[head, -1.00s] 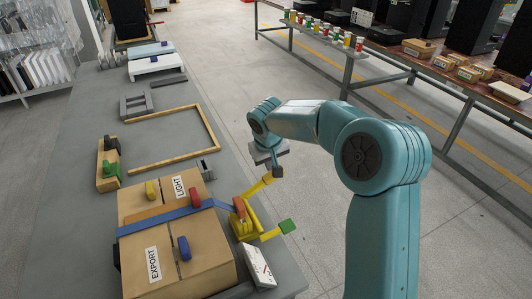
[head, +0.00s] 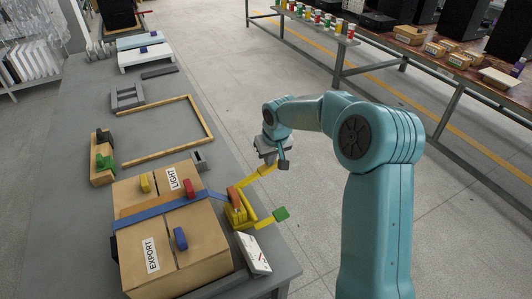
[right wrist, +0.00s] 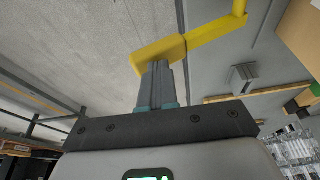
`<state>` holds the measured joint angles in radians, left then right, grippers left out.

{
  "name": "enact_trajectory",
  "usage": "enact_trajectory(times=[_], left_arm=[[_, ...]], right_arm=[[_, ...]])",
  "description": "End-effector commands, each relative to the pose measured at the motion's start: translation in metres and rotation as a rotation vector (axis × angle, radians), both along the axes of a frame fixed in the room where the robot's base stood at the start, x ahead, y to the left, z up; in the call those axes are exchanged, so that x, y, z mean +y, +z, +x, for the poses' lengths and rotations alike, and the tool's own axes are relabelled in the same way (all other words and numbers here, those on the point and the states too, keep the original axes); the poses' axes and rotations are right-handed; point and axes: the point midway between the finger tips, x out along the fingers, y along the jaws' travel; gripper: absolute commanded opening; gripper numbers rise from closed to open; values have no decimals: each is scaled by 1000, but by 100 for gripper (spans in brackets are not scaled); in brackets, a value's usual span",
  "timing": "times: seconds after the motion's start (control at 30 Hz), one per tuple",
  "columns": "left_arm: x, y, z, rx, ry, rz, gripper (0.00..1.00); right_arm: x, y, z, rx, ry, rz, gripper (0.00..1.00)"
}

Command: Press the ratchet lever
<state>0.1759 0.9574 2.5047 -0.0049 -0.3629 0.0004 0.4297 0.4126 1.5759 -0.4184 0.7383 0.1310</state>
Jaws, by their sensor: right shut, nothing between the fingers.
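The ratchet (head: 240,214) is yellow with an orange part and sits at the right side of the cartons, at the end of the blue strap (head: 160,211). One yellow arm of it rises to a yellow end block (head: 266,170); another bar ends in a green block (head: 281,214). My right gripper (head: 284,163) is shut and empty, at the yellow end block beyond the bench edge. In the right wrist view its closed fingers (right wrist: 155,85) overlap the yellow block (right wrist: 158,54); I cannot tell whether they touch. My left gripper is not in view.
Two cartons labelled LIGHT and EXPORT (head: 151,256) stand on the grey bench (head: 75,180). A white card (head: 253,253) leans by the ratchet. A wooden frame (head: 208,119) lies behind. The floor right of the bench is clear up to the far tables.

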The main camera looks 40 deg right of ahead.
Motion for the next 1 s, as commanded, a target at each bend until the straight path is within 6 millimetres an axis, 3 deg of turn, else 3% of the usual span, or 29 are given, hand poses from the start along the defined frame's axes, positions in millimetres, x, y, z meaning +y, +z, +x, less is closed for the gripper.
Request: enact_trajectory(times=[0.13,0.5,1.0], left_arm=[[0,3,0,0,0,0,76],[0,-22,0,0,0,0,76],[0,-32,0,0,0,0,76]], right_arm=[[-10,-16,-4,-31,-7,112,0],[-18,-51,-6,-31,-1,105,0],[-19,-67,-7,-29,1,105,0]])
